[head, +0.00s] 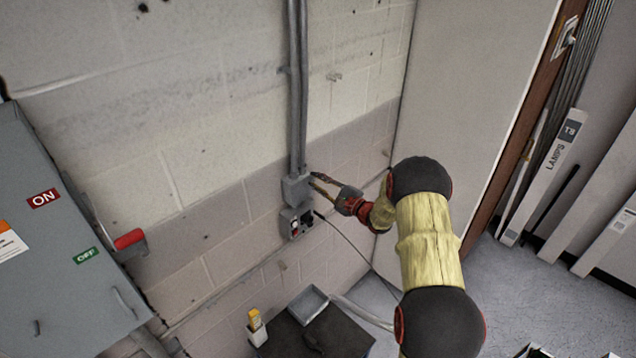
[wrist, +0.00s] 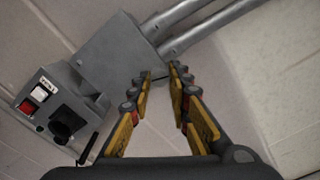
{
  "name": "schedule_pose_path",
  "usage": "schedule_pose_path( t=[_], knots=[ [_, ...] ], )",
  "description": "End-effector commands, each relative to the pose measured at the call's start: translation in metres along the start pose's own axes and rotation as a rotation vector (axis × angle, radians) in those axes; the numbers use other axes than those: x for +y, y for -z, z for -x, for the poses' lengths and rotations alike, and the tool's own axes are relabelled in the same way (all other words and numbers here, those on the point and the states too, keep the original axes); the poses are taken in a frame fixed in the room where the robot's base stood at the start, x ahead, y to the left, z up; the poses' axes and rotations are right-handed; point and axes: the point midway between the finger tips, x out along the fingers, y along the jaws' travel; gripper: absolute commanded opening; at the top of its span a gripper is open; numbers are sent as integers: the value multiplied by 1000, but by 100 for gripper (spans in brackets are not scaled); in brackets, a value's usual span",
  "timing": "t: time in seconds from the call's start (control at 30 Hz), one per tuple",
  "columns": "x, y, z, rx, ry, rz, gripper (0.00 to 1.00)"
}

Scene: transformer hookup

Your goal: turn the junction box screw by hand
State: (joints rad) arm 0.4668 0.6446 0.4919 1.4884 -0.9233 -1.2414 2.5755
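The grey junction box (head: 296,188) is on the block wall at the lower end of two conduits. It fills the upper middle of the wrist view (wrist: 115,52). My gripper (head: 315,180) reaches it from the right in the head view. In the wrist view my gripper (wrist: 162,71) has its two yellow-padded fingers apart with a narrow gap between the tips. The tips are by the box's right-hand edge, near the conduits. Nothing shows between them. I cannot make out the screw in either view, nor whether the tips touch the box.
A control box (head: 295,223) with red and white switches and a black knob sits just below; it shows in the wrist view (wrist: 58,108). A grey cabinet (head: 55,240) with a red-handled lever (head: 129,239) is at left. A dark cart (head: 345,335) stands below.

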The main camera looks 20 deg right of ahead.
Motion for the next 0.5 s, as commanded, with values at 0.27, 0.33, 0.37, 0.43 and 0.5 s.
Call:
schedule_pose_path(
  t=[0.27,0.33,0.37,0.43,0.5],
  knots=[
    [1,0,0,0,-1,0,1],
    [1,0,0,0,-1,0,0],
    [1,0,0,0,-1,0,0],
    [1,0,0,0,-1,0,0],
    [1,0,0,0,-1,2,0]
  ],
)
